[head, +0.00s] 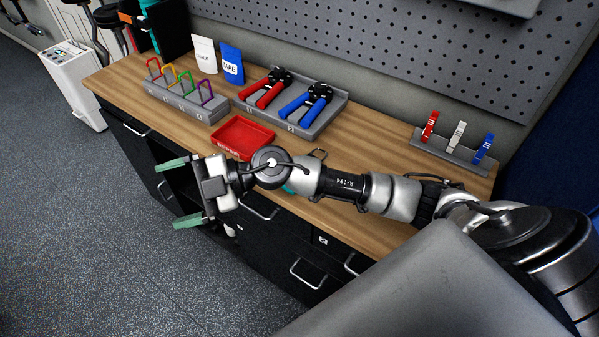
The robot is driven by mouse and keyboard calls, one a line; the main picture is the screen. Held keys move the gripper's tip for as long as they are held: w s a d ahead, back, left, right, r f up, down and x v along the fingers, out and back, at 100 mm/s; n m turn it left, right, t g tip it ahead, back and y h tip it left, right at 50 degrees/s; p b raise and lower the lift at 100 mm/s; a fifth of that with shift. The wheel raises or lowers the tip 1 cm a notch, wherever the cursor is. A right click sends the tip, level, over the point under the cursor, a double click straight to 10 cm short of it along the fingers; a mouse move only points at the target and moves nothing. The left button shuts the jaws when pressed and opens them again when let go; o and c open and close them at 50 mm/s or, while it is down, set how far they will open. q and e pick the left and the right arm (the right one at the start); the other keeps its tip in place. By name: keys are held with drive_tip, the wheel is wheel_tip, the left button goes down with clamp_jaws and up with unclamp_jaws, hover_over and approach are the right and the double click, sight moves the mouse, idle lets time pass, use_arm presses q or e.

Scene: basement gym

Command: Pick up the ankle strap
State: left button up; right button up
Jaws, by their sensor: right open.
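I cannot clearly make out an ankle strap. A small metal loop (318,153) and a teal patch (289,189) show on either side of my right arm on the wooden bench; they may belong to one thing, mostly hidden behind the arm. My right gripper (180,192) reaches left across the bench, its green-tipped fingers wide apart and empty, at or past the bench's front edge. My left gripper is not in view.
On the workbench (365,160) stand a red tray (228,134), a grey block with coloured carabiners (186,101), a holder with red and blue hand tools (300,112), two pouches, and a clip rack (449,151). Pegboard stands behind.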

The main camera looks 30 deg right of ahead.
drive_tip(key=w+d+f+n+g+h, duration=0.1)
drive_tip(key=w+d+f+g+h, duration=0.1)
drive_tip(key=d+f+g+h, duration=0.4)
drive_tip(key=w+d+f+m+t+h, duration=0.15)
drive_tip(key=d+h, duration=0.35)
drive_tip(key=d, duration=0.6)
drive_tip(key=w+d+m+h, duration=0.2)
drive_tip(key=d+h, duration=0.4)
drive_tip(key=d, duration=0.4)
drive_tip(key=shift+m, duration=0.25)
wheel_tip(320, 180, down, 4)
drive_tip(key=shift+d+f+p, duration=0.1)
drive_tip(key=shift+f+p, duration=0.15)
drive_tip(key=shift+p, duration=0.35)
drive_tip(key=f+p, duration=0.1)
drive_tip(key=f, duration=0.1)
drive_tip(key=f+p, duration=0.1)
drive_tip(key=f, duration=0.1)
drive_tip(key=shift+d+f, duration=0.2)
drive_tip(key=shift+f, duration=0.2)
drive_tip(key=shift+w+f, duration=0.1)
drive_tip(key=shift+f, duration=0.4)
drive_tip(key=c, duration=1.1)
drive_tip(key=shift+o, duration=0.2)
drive_tip(key=shift+r, duration=0.1)
